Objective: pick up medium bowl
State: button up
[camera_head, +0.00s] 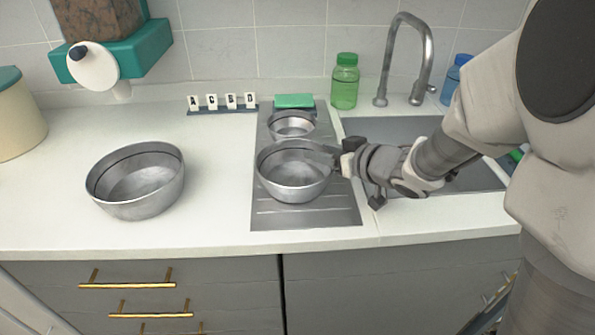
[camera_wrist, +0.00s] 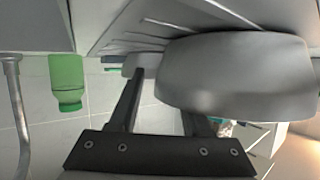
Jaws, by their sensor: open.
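The medium bowl (camera_head: 293,178) is a round metal bowl, upright and empty, on the ribbed steel drainboard. In the wrist view the bowl (camera_wrist: 235,78) fills the upper right, very close. My gripper (camera_head: 325,156) is at its right rim, with a fingertip reaching over the rim. In the wrist view my gripper (camera_wrist: 165,95) is open; one finger shows left of the bowl and the other is partly hidden behind the bowl's wall. Contact with the bowl cannot be told.
A smaller metal bowl (camera_head: 292,125) stands just behind, and a larger one (camera_head: 136,185) on the counter at left. A green sponge (camera_head: 294,101), letter blocks (camera_head: 221,102), green bottle (camera_head: 344,82) and faucet (camera_head: 426,55) are at the back. The sink (camera_head: 400,128) is right. The front-left counter is clear.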

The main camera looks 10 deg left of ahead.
jog(key=c, duration=0.7)
grip_shut()
jog(key=shift+s+f, duration=0.1)
dwell(0.5)
